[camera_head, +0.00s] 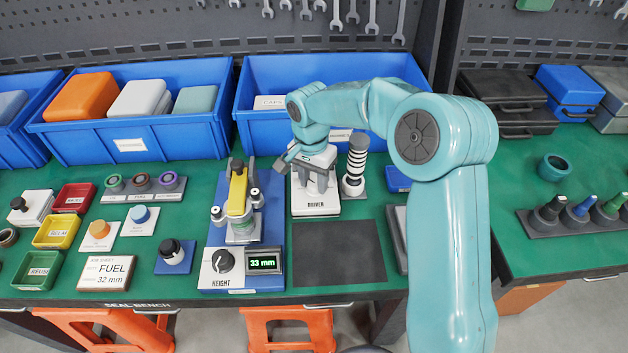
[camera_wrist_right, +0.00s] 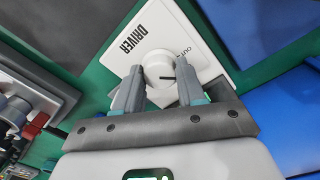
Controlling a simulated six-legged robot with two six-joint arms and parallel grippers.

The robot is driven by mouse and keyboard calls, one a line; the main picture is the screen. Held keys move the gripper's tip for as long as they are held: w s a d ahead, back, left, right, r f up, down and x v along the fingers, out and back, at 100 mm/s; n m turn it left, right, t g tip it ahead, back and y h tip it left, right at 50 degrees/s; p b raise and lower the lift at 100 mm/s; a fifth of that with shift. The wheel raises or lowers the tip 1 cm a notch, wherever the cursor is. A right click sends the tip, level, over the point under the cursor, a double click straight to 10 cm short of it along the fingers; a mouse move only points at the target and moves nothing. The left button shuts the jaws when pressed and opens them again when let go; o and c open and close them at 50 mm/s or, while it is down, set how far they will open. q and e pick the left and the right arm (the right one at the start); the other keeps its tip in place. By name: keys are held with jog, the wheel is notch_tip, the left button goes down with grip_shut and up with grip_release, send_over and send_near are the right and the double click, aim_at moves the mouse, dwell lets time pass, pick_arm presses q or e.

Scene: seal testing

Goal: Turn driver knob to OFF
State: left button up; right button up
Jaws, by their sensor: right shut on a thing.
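The driver is a white box (camera_head: 316,208) labelled DRIVER on the green bench, and its white face also fills the upper middle of the right wrist view (camera_wrist_right: 150,30). Its round white knob (camera_wrist_right: 158,67) has a short dark pointer line and part of a printed label, "OUT", beside it. My right gripper (camera_wrist_right: 160,85) is shut on the knob, with one finger on each side. In the head view, my right gripper (camera_head: 314,175) comes down over the driver and hides the knob. My left gripper is not in view.
Left of the driver stands a blue height fixture (camera_head: 270,225) with a yellow clamp, black knob and 33 mm display. A black-and-white striped post (camera_head: 356,165) stands close on the right. Blue bins (camera_head: 240,120) stand behind. A dark mat (camera_head: 337,252) lies clear in front.

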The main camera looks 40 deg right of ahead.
aim_at(311, 182)
jog(key=shift+w+r+m, duration=0.1)
jog(key=shift+r+m, duration=0.1)
jog(key=shift+m, duration=0.4)
jog(key=o, duration=1)
jog(key=shift+o, duration=0.3)
jog(key=shift+a, duration=0.15)
notch_tip(311, 182, up, 16)
jog(key=p, duration=0.1)
jog(key=shift+w+r+p, duration=0.2)
jog(key=shift+p, duration=0.2)
